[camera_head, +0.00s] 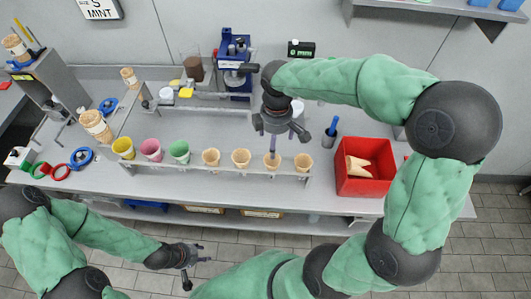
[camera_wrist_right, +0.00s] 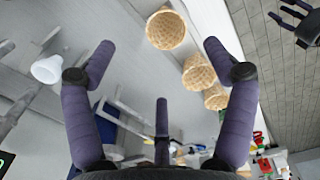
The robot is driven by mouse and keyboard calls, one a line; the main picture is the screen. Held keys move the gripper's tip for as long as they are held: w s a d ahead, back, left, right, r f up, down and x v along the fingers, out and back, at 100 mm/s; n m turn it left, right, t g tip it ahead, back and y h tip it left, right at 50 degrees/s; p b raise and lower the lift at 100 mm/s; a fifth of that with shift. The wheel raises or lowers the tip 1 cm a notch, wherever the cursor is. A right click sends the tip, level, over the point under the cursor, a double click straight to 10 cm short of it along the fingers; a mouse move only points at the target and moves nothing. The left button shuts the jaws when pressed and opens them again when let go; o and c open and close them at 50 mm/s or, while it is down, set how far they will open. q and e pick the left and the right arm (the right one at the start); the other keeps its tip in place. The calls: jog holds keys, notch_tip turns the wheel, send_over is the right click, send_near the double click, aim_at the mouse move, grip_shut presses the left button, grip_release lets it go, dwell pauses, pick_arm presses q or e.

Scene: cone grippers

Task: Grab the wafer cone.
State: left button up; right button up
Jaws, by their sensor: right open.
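Several tan wafer cones stand in a row in the rack. They include one at the right end (camera_head: 303,162), one beside it (camera_head: 272,162) partly behind my gripper, and others to the left (camera_head: 241,158) (camera_head: 211,157). My right gripper (camera_head: 277,135) is open and empty, hanging over the right part of the row. In the right wrist view, one wafer cone (camera_wrist_right: 166,30) shows beyond and between its spread fingers (camera_wrist_right: 158,65), apart from them. More cones (camera_wrist_right: 198,73) show to its right. My left gripper (camera_head: 192,264) is low in front of the counter, fingers spread, empty.
Yellow (camera_head: 122,148), pink (camera_head: 150,149) and green (camera_head: 179,151) cups share the rack, left of the cones. A red bin (camera_head: 362,187) with cones inside stands at right. A blue machine (camera_head: 234,58) and a white cup (camera_head: 297,107) are behind.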

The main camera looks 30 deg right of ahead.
jog(key=b, duration=0.1)
send_over(270, 164)
jog(key=w+d, duration=0.1)
jog(key=d, duration=0.1)
notch_tip(270, 164, down, 5)
jog(key=shift+d+r, duration=0.1)
jog(key=shift+r, duration=0.05)
jog(key=shift+w+f, duration=0.2)
jog(key=shift+f, duration=0.25)
jog(key=f, duration=0.1)
jog(key=f+b, duration=0.1)
jog(key=f, duration=0.1)
jog(key=f+b, duration=0.1)
jog(key=f, duration=0.1)
jog(key=shift+s+a, duration=0.15)
jog(key=shift+a, duration=0.25)
jog(key=c, duration=0.9)
